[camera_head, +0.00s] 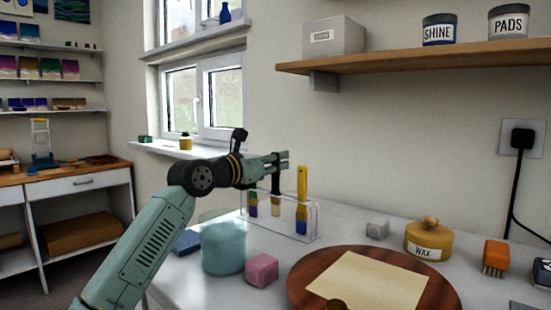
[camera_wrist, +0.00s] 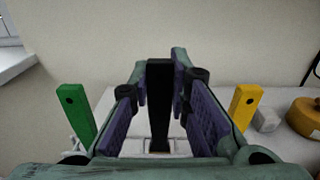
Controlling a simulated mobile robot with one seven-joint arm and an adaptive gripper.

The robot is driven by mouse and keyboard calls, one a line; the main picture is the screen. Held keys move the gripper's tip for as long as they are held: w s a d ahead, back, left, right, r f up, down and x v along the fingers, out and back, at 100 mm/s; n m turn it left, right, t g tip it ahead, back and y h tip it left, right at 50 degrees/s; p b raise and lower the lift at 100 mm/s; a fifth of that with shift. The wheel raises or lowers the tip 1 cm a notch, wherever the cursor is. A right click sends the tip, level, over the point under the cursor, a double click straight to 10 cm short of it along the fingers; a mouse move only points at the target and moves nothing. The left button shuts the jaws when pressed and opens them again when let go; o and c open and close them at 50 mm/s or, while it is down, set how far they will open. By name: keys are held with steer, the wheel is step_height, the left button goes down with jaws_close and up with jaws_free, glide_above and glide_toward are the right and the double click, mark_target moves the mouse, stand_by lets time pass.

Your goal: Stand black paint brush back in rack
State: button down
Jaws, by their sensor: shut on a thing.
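The black paint brush (camera_head: 276,184) hangs upright from my gripper (camera_head: 281,162), bristles down, over the middle of the clear rack (camera_head: 308,232). Its lower end appears within the rack, between two other brushes; whether it rests on the bottom I cannot tell. In the wrist view the black handle (camera_wrist: 159,105) stands between the purple-padded fingers of my gripper (camera_wrist: 161,88), which is shut on it. The yellow brush (camera_head: 302,184) stands at the rack's right. The green brush (camera_wrist: 76,115) stands at the left, leaning in the wrist view; my gripper partly hides it in the head view.
A blue-green cup (camera_head: 223,248), a pink block (camera_head: 262,270) and a blue block (camera_head: 187,242) are in front of the rack. A round wooden board (camera_head: 302,281) with a pale sheet, and a wax tin (camera_head: 428,243), lie to the right. A shelf (camera_head: 420,53) hangs above.

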steer(key=shift+f, duration=0.6)
steer(key=c, duration=1.4)
jaws_free()
steer(key=shift+c, duration=0.2)
steer(key=shift+o, duration=0.2)
steer(key=o, duration=0.4)
steer(key=shift+o, duration=0.2)
steer(key=shift+r, duration=0.1)
steer(key=shift+r+p, duration=2.7)
steer(key=shift+r, duration=1.3)
